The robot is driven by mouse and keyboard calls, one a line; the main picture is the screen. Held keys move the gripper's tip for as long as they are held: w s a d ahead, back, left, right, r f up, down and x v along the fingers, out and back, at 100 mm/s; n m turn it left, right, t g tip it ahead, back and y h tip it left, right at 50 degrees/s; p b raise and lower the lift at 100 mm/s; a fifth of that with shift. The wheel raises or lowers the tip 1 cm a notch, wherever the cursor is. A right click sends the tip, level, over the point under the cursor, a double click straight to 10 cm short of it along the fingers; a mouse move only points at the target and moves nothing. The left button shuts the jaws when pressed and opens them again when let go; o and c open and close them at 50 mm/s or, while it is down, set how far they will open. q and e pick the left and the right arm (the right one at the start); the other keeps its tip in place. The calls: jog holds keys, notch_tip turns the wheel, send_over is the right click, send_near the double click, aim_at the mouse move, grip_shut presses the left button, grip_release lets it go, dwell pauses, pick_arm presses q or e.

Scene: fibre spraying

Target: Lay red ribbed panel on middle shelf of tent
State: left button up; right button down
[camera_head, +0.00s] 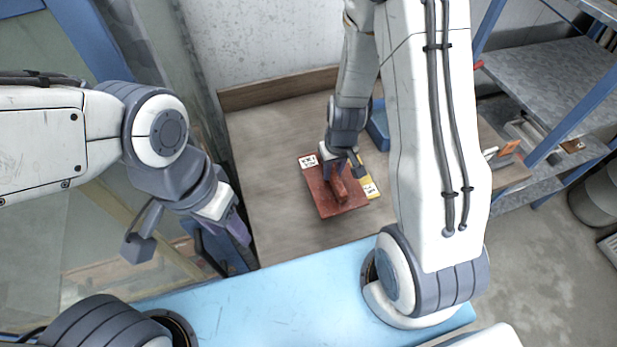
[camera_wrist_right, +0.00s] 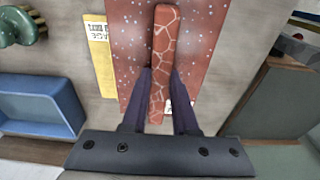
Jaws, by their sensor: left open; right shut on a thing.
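The red panel (camera_head: 324,206) lies over the wooden table in the head view, with a raised rib along its middle. In the right wrist view the speckled red panel (camera_wrist_right: 209,38) carries a rib with a pale crackle pattern (camera_wrist_right: 162,40). My right gripper (camera_head: 345,172) reaches down from above and is shut on this rib, with a finger on each side (camera_wrist_right: 160,92). I cannot tell whether the panel touches the table. My left gripper (camera_head: 188,236) is open and empty, left of the table. I cannot make out the tent's middle shelf for certain.
A yellow labelled card (camera_head: 370,187) and a white label (camera_head: 308,162) show at the panel's edges. A blue tray (camera_head: 377,128) stands behind it. Metal shelving with blue posts (camera_head: 568,122) is at the right; a blue-framed clear-walled structure is at the left. The table's left part (camera_head: 262,150) is clear.

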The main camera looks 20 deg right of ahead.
jog(key=w+a+f, duration=0.1)
jog(key=a, duration=0.1)
jog(key=w+a+f+p, duration=0.1)
jog(key=a+f, duration=0.1)
jog(key=a, duration=0.1)
jog(key=w+a+f, duration=0.1)
jog(key=a+f, duration=0.1)
jog(key=a, duration=0.1)
jog(key=shift+a+f, duration=0.1)
jog(key=shift+f, duration=0.1)
notch_tip(320, 180, down, 4)
jog(key=b, duration=0.3)
jog(key=shift+r, duration=0.1)
jog(key=c, duration=1.1)
grip_release()
jog(key=shift+f, duration=0.25)
jog(key=o, duration=0.4)
jog(key=shift+s, duration=0.1)
jog(key=shift+r, duration=0.15)
